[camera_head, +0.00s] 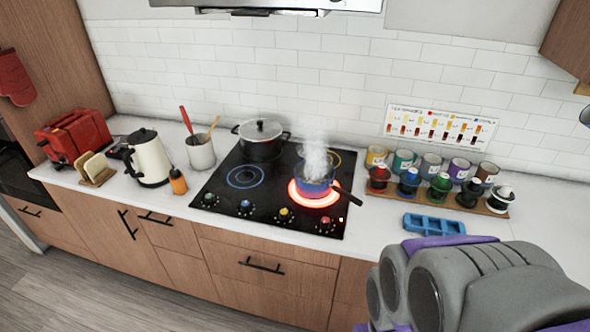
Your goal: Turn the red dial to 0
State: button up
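The red dial (325,221) is at the front right corner of the black cooktop (226,214), the rightmost in a row of several dials. Its markings are too small to read. Behind the red dial, a burner (299,200) glows red-orange under a steaming blue pot. My arm fills the lower right of the picture, apart from the dial. My gripper's fingers are not visible.
The blue pot's (314,187) dark handle (347,196) sticks out toward the front right, close above the red dial. A blue tray (434,225) and a rack of jars (428,198) stand to the right. The counter in front of the dials is clear.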

aim_at(326, 222)
jog(key=i+l+u, duration=0.4)
jog(key=l, duration=0.2)
jog(key=i+l+u, duration=0.2)
jog(key=l, duration=0.15)
